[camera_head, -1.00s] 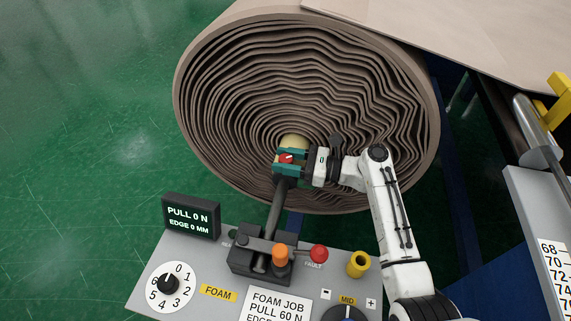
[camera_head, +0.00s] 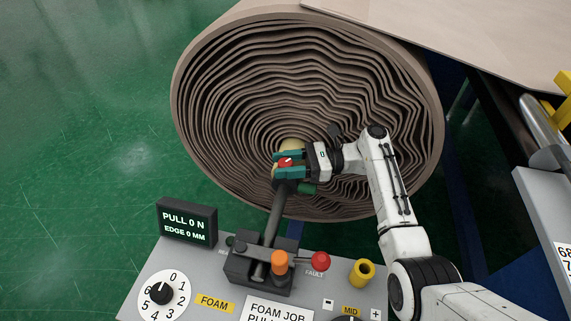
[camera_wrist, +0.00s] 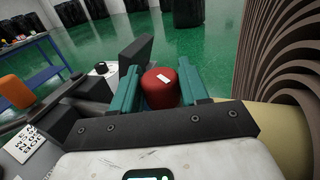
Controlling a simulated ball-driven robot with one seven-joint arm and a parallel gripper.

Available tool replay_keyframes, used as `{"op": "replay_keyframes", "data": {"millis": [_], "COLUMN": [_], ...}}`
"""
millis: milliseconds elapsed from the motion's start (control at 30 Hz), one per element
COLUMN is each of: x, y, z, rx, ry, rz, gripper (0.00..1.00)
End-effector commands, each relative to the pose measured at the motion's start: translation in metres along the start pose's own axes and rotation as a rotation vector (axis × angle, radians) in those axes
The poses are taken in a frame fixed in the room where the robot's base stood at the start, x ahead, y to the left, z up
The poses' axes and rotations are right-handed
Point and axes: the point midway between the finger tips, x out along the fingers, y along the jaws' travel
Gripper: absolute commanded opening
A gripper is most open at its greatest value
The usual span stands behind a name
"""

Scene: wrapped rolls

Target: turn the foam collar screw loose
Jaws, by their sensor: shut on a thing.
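The foam collar screw is a red knob (camera_head: 285,162) with a white mark on its face, at the core end of the large foam roll (camera_head: 225,95). The knob also shows in the wrist view (camera_wrist: 161,90), between two teal fingers. My gripper (camera_head: 284,163) is shut on it, one finger on each side. The collar around the shaft is mostly hidden by my fingers. The pale core (camera_head: 291,144) shows just behind them, and the dark shaft (camera_head: 274,215) runs down toward the console.
The display (camera_head: 187,222) reads PULL 0 N, EDGE 0 MM. Green floor at left is clear.

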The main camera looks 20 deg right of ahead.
Motion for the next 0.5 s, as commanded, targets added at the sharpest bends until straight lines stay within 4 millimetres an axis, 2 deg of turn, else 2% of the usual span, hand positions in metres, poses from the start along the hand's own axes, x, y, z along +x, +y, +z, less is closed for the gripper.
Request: {"op": "replay_keyframes", "data": {"millis": [133, 167, 200, 333, 500], "x": [0.0000, 0.0000, 0.0000, 0.0000, 0.0000], "y": [-0.0003, -0.0003, -0.0003, -0.0002, -0.0001], "z": [0.0002, 0.0002, 0.0002, 0.0000, -0.0001], "rx": [0.000, 0.000, 0.000, 0.000, 0.000], "ry": [0.000, 0.000, 0.000, 0.000, 0.000], "rz": [-0.001, -0.002, -0.002, -0.002, -0.001], "gripper": [0.14, 0.47, 0.51, 0.63, 0.64]}}
